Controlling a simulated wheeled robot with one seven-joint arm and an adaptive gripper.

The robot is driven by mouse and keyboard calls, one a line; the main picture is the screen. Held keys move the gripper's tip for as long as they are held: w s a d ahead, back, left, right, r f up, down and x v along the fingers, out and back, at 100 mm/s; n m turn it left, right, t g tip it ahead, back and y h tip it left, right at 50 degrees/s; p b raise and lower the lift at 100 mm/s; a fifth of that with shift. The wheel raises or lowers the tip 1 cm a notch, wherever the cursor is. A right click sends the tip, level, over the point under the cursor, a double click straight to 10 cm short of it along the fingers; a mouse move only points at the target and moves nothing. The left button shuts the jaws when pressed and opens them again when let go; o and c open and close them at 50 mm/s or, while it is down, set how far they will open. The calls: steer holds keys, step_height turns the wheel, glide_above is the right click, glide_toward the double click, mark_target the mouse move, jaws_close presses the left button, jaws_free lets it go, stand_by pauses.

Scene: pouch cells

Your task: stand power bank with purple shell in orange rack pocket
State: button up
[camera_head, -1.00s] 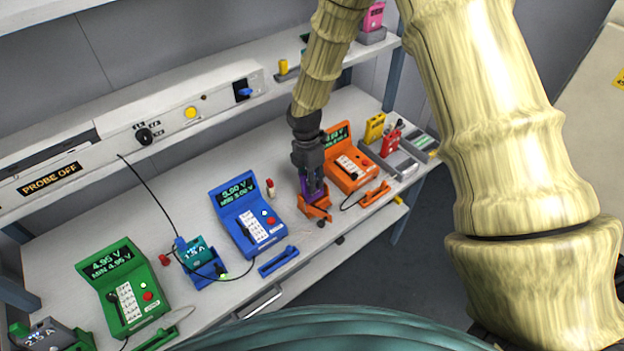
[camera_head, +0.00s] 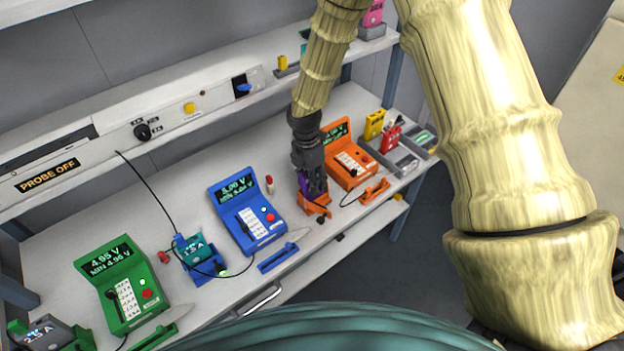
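The power bank with the purple shell (camera_head: 304,182) stands roughly upright at the orange rack pocket (camera_head: 318,208), in front of the orange meter. Its lower end appears to be inside the pocket, though my fingers hide much of it. My gripper (camera_head: 313,187) points down right at the purple shell, with its fingers just above the orange pocket. The fingers overlap the shell in this view, and I cannot tell whether they press on it or stand apart from it.
The orange meter (camera_head: 350,158) stands close behind and right of the pocket. The blue meter (camera_head: 246,216) is to the left, with a red-capped item (camera_head: 270,184) near it. Yellow (camera_head: 374,124) and red (camera_head: 391,138) packs stand in grey holders at right. The shelf (camera_head: 215,105) runs behind.

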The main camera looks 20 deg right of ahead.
steer(key=r, duration=0.4)
steer(key=w+r, duration=0.1)
steer(key=r, duration=0.7)
steer(key=shift+w+a, duration=0.25)
